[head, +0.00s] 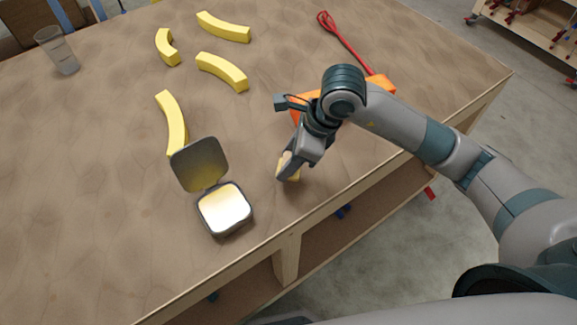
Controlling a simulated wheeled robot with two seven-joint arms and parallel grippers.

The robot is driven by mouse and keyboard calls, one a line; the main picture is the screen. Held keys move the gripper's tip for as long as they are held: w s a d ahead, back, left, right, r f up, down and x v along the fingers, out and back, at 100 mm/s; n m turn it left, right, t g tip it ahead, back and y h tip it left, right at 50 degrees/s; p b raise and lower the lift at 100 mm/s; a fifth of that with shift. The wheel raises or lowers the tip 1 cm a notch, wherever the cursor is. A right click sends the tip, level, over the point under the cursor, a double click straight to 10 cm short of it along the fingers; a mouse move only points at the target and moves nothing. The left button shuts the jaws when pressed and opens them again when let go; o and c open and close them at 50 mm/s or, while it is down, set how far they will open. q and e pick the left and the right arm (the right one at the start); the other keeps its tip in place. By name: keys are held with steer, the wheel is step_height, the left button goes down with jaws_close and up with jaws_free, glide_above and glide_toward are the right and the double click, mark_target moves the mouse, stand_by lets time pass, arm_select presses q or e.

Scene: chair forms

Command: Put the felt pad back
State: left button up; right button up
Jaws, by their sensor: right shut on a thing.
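A small pale yellow piece (288,171), which looks like the felt pad, is between the fingers of my right gripper (287,163). The gripper is shut on it, low over the table near the front edge, and hides part of it. I cannot tell whether the piece touches the table. A dark hinged case (223,230) stands open to the left of the gripper, apart from it. Its lid (199,163) is tilted up at the back, and its inside is bright, pale and shiny. My left gripper is not in view.
Several yellow curved blocks, one just behind the case (172,124), lie on the wooden table (80,190). A clear cup (57,51) stands far left. A red tool (345,43) and an orange object (380,85) are behind my right arm. The left front is clear.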

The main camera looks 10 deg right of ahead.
steer(key=shift+f+p, duration=0.9)
steer(key=shift+f, duration=1.05)
steer(key=shift+f, duration=0.2)
steer(key=o, duration=0.9)
steer(key=shift+o, duration=0.2)
steer(key=shift+r, duration=0.15)
